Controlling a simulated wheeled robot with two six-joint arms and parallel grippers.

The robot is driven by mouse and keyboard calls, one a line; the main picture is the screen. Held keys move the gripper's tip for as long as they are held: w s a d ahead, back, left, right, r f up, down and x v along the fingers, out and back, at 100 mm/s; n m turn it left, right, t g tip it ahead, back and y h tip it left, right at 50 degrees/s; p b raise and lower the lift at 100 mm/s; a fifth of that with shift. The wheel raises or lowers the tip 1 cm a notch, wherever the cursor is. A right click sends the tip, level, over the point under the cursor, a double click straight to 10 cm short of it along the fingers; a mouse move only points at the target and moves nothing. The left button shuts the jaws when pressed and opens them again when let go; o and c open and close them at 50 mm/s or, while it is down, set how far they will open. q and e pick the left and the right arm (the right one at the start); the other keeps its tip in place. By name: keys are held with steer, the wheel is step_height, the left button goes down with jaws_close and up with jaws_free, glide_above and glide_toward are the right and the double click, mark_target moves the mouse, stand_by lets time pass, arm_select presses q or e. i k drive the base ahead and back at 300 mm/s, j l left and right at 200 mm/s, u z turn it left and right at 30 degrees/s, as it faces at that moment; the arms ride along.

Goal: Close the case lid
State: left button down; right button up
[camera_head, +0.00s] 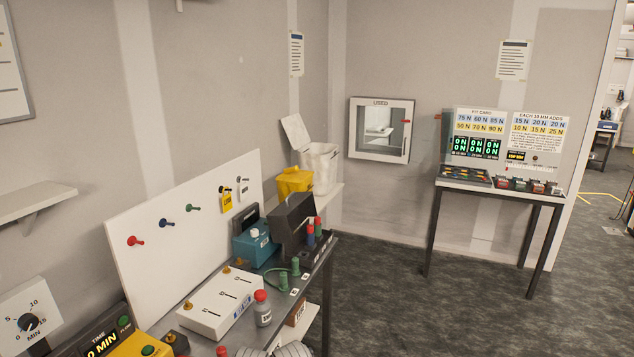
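No object here is clearly marked as the case. A dark grey angular body (293,219) stands on the far part of the bench, beside a teal box (254,247); I cannot tell whether it is a raised lid. Farther back, a white bin (320,168) has a tilted white lid (296,132) standing open, with a yellow container (295,182) beside it. Neither of my grippers is in view.
The bench (318,274) holds a white slotted box (212,303), a red-capped bottle (262,309) and green posts. A white pegboard (180,240) stands behind. A display table (500,187) stands at right. Dark carpet between is clear.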

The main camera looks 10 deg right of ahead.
mark_target(284, 219)
steer(key=i+l+z, duration=0.15)
steer(key=i+l, duration=0.55)
steer(key=i+l+z, duration=0.1)
steer(key=i+l, duration=0.55)
steer(key=i, duration=0.2)
